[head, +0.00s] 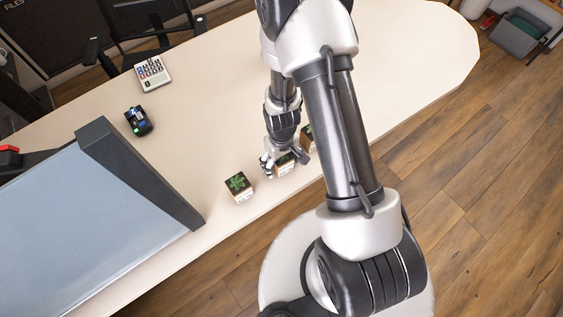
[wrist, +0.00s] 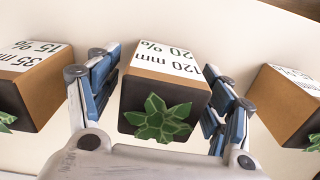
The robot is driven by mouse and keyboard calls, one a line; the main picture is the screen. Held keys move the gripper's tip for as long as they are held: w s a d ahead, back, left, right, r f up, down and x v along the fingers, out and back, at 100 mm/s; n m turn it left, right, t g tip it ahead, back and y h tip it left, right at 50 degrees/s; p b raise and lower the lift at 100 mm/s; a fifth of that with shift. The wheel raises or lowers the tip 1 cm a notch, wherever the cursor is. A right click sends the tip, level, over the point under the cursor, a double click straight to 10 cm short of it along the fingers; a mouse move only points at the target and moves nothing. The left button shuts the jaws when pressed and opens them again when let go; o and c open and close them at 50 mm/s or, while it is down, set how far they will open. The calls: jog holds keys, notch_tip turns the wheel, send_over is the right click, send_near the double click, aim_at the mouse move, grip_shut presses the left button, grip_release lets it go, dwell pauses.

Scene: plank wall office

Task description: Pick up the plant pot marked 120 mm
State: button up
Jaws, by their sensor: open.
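The plant pot marked 120 mm (wrist: 165,62) is a brown box-like pot with a white label, also reading 20 %, and a green succulent (wrist: 158,118) in dark soil. It is in the middle of the wrist view, its label upside down. My gripper (wrist: 162,72) is open, with one finger on each side of this pot; I cannot tell whether either finger touches it. In the head view my gripper (head: 281,160) is down at the middle pot (head: 285,170) of a row on the desk and partly hides it.
A similar pot (wrist: 35,85), its visible label reading 35 mm and 15 %, stands left in the wrist view; another (wrist: 285,105) stands right, label unclear. The desk (head: 215,80) also holds a calculator (head: 152,73), a dark device (head: 138,121) and a large panel (head: 90,220).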

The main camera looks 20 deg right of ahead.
jog(key=c, duration=1.4)
